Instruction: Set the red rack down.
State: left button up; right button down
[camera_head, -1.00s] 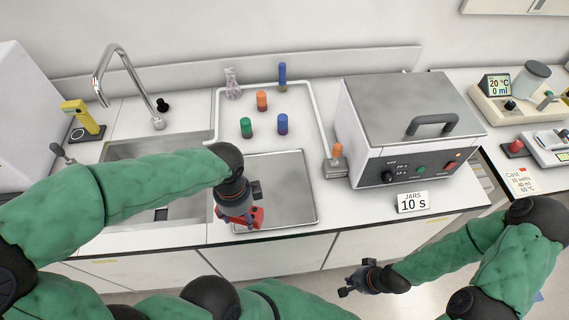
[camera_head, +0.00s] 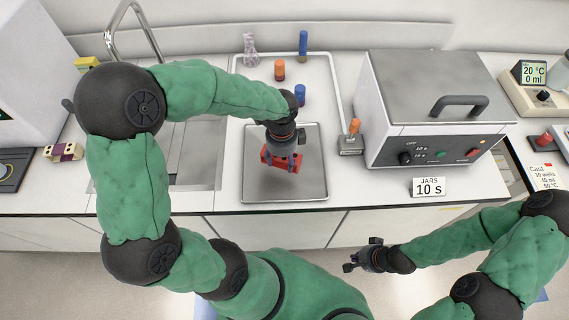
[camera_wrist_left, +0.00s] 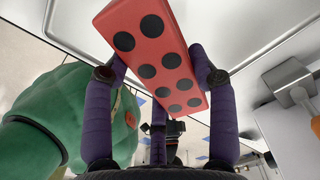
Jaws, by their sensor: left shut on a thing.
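The red rack (camera_head: 281,162) is a small block, over the bare grey metal tray (camera_head: 262,189) on the counter. My left gripper (camera_head: 284,158) is shut on it from above. In the left wrist view the rack (camera_wrist_left: 150,52) sits tilted between purple fingers and shows two rows of black round holes, with none filled. I cannot tell whether its underside touches the tray. My right gripper (camera_head: 361,256) is open and empty, low in front of the counter.
Behind is a white tray (camera_head: 237,115) with an orange-capped jar (camera_head: 279,70), a blue jar (camera_head: 299,95), a tall blue tube (camera_head: 302,44) and a clear vessel (camera_head: 250,50). A heater box (camera_head: 435,100) stands right, a sink (camera_head: 197,150) left.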

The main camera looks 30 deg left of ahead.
aim_at(284, 164)
pick_arm(q)
jog(key=shift+w+f, duration=0.5)
jog(key=shift+f, duration=0.15)
jog(key=shift+w+f+b, duration=0.1)
jog(key=shift+f+b, duration=0.45)
jog(key=shift+f, duration=1)
jog(key=shift+f, duration=0.25)
jog(key=o, duration=1.2)
jog(key=shift+r, duration=0.1)
notch_tip(284, 164, up, 12)
jog(key=p, duration=0.2)
jog(key=shift+d+r+p, duration=0.1)
jog(key=shift+r+p, duration=0.05)
jog(key=shift+p, duration=0.25)
